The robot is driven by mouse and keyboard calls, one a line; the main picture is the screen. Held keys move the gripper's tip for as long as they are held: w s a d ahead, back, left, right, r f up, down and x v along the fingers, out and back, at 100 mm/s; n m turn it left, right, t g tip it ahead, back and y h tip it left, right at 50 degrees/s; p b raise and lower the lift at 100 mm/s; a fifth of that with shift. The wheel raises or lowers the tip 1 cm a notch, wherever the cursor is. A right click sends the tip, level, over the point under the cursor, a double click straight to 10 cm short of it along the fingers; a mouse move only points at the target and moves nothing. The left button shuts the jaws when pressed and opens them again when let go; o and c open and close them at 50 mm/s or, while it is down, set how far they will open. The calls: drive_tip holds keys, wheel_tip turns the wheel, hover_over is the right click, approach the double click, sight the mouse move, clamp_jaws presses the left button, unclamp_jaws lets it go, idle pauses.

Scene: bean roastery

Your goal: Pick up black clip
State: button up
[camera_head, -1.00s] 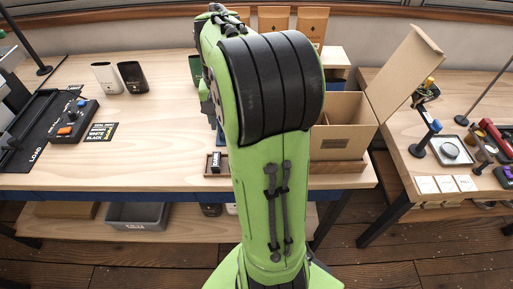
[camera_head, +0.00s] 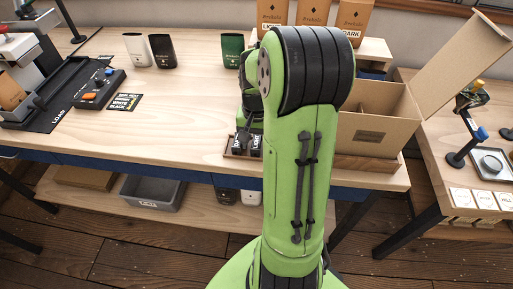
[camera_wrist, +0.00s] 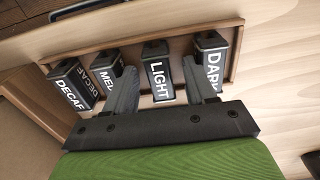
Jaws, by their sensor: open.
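In the wrist view several black block-shaped clips with white lettering stand in a row in a wooden tray (camera_wrist: 238,60). Their labels read DECAF (camera_wrist: 70,88), MED (camera_wrist: 97,76), LIGHT (camera_wrist: 158,75) and DARK (camera_wrist: 211,62). My gripper (camera_wrist: 160,64) is open, with the LIGHT clip between its two fingers. The left finger is close to the MED clip and the right finger to the DARK clip; contact cannot be told. In the head view two black clips (camera_head: 239,144) show in the tray (camera_head: 229,155), with the rest hidden behind my arm.
An open cardboard box (camera_head: 375,125) stands right of my arm, its flap (camera_head: 462,58) raised. White (camera_head: 135,49), black (camera_head: 162,51) and green (camera_head: 232,49) cups stand at the back. A control box (camera_head: 101,90) is at left. The table (camera_head: 185,115) is clear between.

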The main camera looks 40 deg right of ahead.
clamp_jaws()
idle(0.3)
